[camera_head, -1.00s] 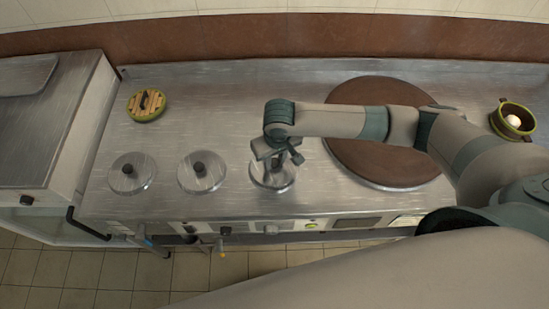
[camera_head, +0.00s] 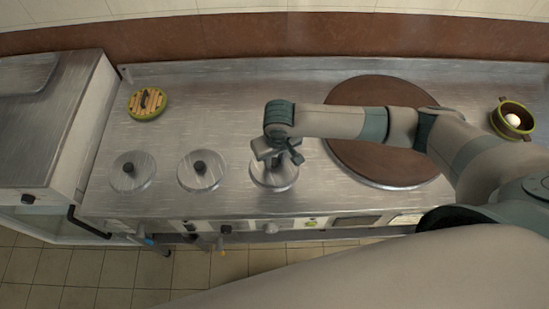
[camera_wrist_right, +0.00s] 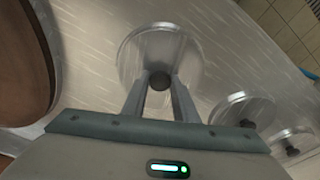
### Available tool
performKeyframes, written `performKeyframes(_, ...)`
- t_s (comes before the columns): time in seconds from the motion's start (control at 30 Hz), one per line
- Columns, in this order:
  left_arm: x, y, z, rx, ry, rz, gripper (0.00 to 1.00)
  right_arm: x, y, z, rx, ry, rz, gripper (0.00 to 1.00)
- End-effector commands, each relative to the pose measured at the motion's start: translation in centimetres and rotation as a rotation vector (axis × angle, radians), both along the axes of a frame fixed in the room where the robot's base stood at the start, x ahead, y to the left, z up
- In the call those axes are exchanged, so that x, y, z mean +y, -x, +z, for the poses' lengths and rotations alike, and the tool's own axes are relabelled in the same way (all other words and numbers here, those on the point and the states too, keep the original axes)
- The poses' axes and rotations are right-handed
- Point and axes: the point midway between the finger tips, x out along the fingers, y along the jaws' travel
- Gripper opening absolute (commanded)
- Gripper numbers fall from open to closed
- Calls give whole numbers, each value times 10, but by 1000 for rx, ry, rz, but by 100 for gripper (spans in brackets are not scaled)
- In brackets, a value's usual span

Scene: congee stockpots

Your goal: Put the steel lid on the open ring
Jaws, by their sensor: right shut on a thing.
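The steel lid (camera_head: 262,184) is a round disc at the right end of a row of three, near the counter's front edge. Its dark knob (camera_wrist_right: 160,81) shows between the fingers in the right wrist view, with the disc (camera_wrist_right: 150,50) lying beyond them. My right gripper (camera_head: 284,160) is shut on this knob from above. The lid looks level; I cannot tell whether it rests on the ring or hangs just above it. No open ring shows; the lid and gripper cover the spot below. My left gripper is not in view.
Two similar knobbed lids, a middle one (camera_head: 212,181) and a left one (camera_head: 143,182), sit to the left. A green-rimmed wooden trivet (camera_head: 138,109) lies behind them. A large brown disc (camera_head: 360,165) and a green pot (camera_head: 499,121) are to the right.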

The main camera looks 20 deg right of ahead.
Motion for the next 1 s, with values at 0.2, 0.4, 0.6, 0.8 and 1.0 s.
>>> performKeyframes(0.2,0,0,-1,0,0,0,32,0,0,-4,0,0,0,2)
performKeyframes(0.4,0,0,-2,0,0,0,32,0,0,-7,-1,0,0,2)
performKeyframes(0.6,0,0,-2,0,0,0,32,0,0,-7,-1,0,0,34)
performKeyframes(0.8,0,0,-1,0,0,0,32,0,0,-7,0,0,0,34)
performKeyframes(1.0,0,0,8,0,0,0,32,0,0,1,0,0,-1,34)
